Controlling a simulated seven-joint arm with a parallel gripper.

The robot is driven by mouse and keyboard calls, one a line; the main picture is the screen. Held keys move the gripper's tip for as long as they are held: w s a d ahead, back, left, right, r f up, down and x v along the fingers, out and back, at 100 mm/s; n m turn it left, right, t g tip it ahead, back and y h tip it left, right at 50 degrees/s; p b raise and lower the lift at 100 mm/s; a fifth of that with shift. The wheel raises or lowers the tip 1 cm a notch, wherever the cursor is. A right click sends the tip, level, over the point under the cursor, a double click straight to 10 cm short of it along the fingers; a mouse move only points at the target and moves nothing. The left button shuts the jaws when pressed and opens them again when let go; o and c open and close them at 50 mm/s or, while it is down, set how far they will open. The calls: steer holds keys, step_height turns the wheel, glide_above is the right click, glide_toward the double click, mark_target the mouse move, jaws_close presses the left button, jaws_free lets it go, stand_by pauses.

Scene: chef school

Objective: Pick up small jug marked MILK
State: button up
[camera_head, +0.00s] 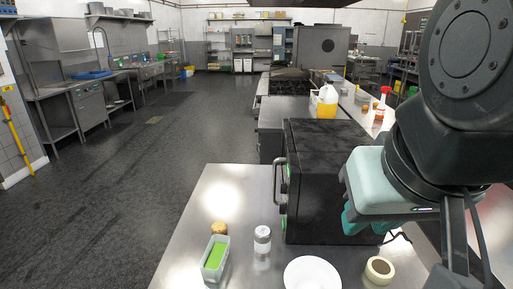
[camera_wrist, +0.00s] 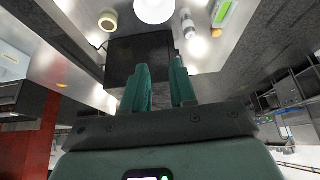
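No jug with a readable MILK mark shows in either view. A small clear jar or shaker with a pale top (camera_head: 262,240) stands upright on the near steel counter; it also shows in the wrist view (camera_wrist: 189,26). Its marking is too small to read. A white jug-like container (camera_head: 328,95) stands farther back by a yellow one; its label is unreadable. My gripper (camera_wrist: 160,68) is open, with nothing between its teal fingers. In the head view it is at the right, by the black oven, apart from the small jar.
The black oven (camera_head: 325,165) stands on the near counter (camera_head: 180,262). A white plate (camera_head: 311,274), a pale ring-shaped item (camera_head: 379,268), a tray with green contents (camera_head: 215,258) and a round brown item (camera_head: 219,228) surround the jar. The counter's left part is clear.

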steer(key=w+a+f+m+g+y, duration=0.1)
steer(key=a+f+m+g+y, duration=0.45)
steer(key=a+f+y, duration=0.4)
steer(key=w+a+f+m+g+y, duration=0.1)
steer(key=a+f+m+g+y, duration=0.45)
steer(key=a+f, duration=0.7)
steer(key=f+m+t+y, duration=0.1)
steer(key=f+m+t, duration=0.2)
steer(key=f, duration=0.3)
steer(key=f+m+t, duration=0.3)
steer(key=f, duration=0.4)
steer(key=d+f+m+t+y, duration=0.1)
steer(key=f+m+t, duration=0.2)
steer(key=f, duration=0.3)
steer(key=shift+f+m+y, duration=0.3)
steer(key=shift+m, duration=0.1)
steer(key=shift+w+a+f, duration=0.1)
steer(key=shift+a+f, duration=0.1)
steer(key=shift+a, duration=0.25)
steer(key=shift+w+a+f, duration=0.1)
steer(key=shift+a+f, duration=0.1)
steer(key=shift+a, duration=0.25)
steer(key=shift+x, duration=2.9)
